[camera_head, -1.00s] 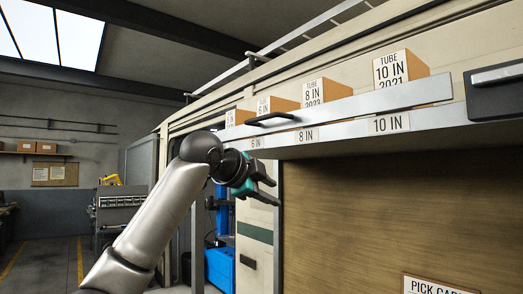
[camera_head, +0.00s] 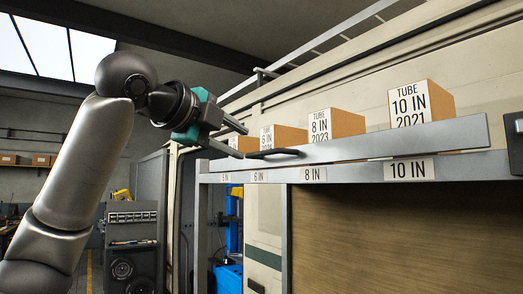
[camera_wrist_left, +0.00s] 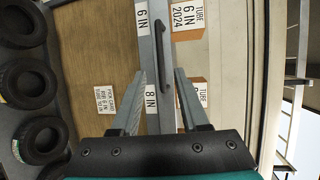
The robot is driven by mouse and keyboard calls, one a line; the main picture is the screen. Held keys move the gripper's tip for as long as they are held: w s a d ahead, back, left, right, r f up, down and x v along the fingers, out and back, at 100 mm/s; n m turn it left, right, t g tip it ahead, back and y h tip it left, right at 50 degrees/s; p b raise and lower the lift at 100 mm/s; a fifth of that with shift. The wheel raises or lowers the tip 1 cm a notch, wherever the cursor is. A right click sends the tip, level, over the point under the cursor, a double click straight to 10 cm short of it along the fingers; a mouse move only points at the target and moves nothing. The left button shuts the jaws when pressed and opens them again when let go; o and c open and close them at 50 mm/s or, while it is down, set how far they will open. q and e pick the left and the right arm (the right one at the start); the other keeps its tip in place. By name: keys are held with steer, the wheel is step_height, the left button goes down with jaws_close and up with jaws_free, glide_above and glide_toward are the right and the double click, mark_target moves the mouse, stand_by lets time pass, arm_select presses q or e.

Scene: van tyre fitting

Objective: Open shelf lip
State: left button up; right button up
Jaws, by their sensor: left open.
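The shelf lip (camera_head: 440,137) is a long grey metal strip standing upright along the shelf front, before the tube boxes. Its black bar handle (camera_head: 275,154) is near the lip's left end. My left gripper (camera_head: 242,141) is open and empty, just left of the handle, fingers pointing right toward the lip. In the left wrist view the open fingers (camera_wrist_left: 160,78) point at the lip, and the handle (camera_wrist_left: 160,45) shows between and beyond them. They look apart from it; the exact distance is unclear. My right gripper is not in view.
Tube boxes, including the 8 IN box (camera_head: 348,124) and 10 IN box (camera_head: 436,102), stand behind the lip. The shelf edge (camera_head: 340,174) below bears size labels. A dark block (camera_head: 514,142) is at the right. Tyres (camera_wrist_left: 38,140) show in the wrist view.

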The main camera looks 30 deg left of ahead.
mark_target(260, 153)
arm_select(q)
steer(key=w, duration=0.3)
steer(key=w+f+p, duration=0.1)
steer(key=w, duration=0.2)
steer(key=w+p, duration=0.1)
steer(key=w, duration=0.2)
steer(key=shift+w+f, duration=0.15)
steer(key=shift+f, duration=0.15)
steer(key=shift+c, duration=0.4)
jaws_close()
